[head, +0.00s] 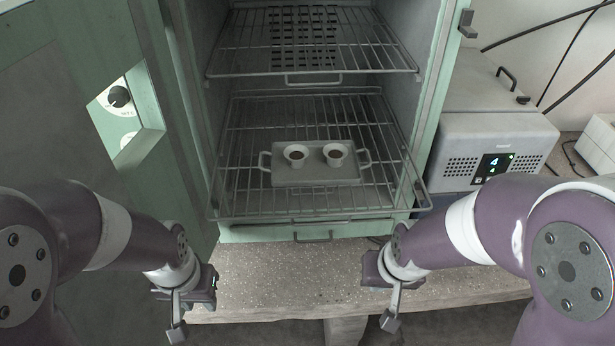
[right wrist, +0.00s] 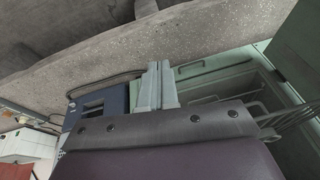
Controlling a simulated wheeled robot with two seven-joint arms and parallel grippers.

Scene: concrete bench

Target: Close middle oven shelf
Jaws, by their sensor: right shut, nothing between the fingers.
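The oven (head: 430,110) is a pale green cabinet, open at the front. A wire shelf (head: 240,200) is pulled out past the oven's front frame. It carries a grey tray (head: 315,175) with two small cups (head: 335,154) of dark contents. My left gripper (head: 177,333) hangs left of the shelf front, looking shut and empty. My right gripper (head: 390,322) is right of centre, in front of the bench; its shut, empty fingers show in the right wrist view (right wrist: 157,85).
A grey device (head: 495,145) with a lit display stands to the right of the oven. The concrete bench (head: 290,280) is bare in front of the oven, between my grippers. Black cables run at the upper right.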

